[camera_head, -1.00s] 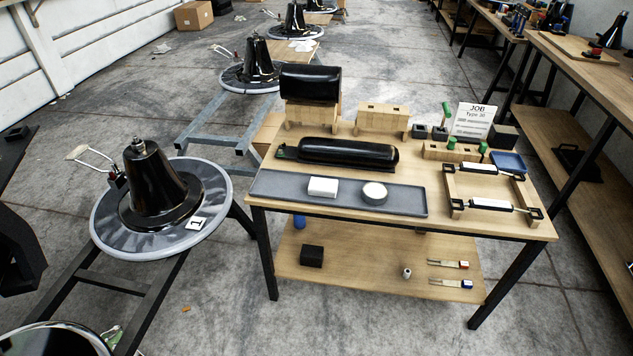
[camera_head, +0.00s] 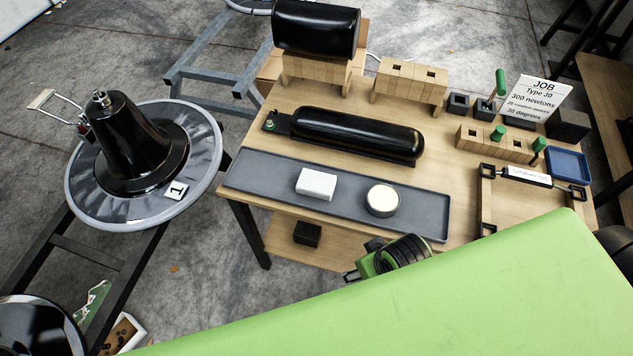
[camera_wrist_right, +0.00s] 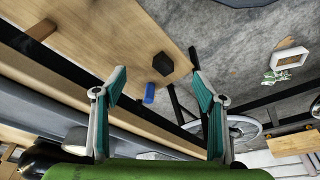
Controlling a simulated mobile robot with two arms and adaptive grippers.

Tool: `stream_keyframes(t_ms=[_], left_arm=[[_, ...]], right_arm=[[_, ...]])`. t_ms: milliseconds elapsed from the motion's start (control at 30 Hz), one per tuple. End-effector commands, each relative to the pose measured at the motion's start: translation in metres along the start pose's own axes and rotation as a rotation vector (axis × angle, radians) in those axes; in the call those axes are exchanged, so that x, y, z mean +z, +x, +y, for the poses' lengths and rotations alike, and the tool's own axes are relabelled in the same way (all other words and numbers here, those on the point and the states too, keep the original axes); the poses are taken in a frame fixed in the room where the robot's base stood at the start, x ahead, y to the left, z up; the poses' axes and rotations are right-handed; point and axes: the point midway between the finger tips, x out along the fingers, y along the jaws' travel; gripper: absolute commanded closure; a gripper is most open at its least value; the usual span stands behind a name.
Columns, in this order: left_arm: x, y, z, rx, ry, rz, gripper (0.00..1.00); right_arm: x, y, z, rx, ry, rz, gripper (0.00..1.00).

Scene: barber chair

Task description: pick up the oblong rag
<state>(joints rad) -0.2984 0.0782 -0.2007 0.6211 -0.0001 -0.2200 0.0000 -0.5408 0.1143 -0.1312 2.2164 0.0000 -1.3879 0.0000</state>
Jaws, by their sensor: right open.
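The oblong rag (camera_head: 316,184) is a white rectangular block lying on the grey tray (camera_head: 258,172) at the front of the table. A round, pale rag (camera_head: 382,200) lies to its right on the same tray. My right gripper (camera_wrist_right: 157,85) is open and empty in the right wrist view, over the table's front edge. A white patch low in that view, partly hidden by my gripper body, may be the oblong rag. My left gripper is not in view.
A long black cushion (camera_head: 350,134) lies behind the tray. Wooden racks, a job card (camera_head: 540,100) and a blue dish (camera_head: 569,165) stand farther back and right. A black cone on a round base (camera_head: 130,145) stands left. A black block (camera_wrist_right: 163,66) sits on the lower shelf.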

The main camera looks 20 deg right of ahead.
Motion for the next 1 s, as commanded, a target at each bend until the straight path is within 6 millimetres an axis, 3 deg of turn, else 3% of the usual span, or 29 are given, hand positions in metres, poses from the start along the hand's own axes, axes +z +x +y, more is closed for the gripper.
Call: stream_keyframes(t_ms=[167, 233, 700, 867, 1000], left_arm=[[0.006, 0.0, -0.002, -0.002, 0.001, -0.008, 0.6], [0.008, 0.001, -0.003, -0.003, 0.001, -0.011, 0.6], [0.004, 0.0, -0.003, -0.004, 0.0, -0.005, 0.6], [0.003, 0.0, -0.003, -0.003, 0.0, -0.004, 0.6], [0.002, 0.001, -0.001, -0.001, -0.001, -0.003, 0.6]], right_arm=[[-0.015, -0.049, -0.001, -0.009, -0.016, 0.038, 0.35], [-0.036, -0.069, -0.01, -0.038, -0.064, 0.083, 0.35], [-0.143, -0.085, -0.075, -0.249, -0.495, 0.249, 0.35], [-0.177, -0.09, -0.072, -0.288, -0.683, 0.245, 0.35], [-0.201, -0.098, -0.043, -0.295, -0.779, 0.196, 0.35]])
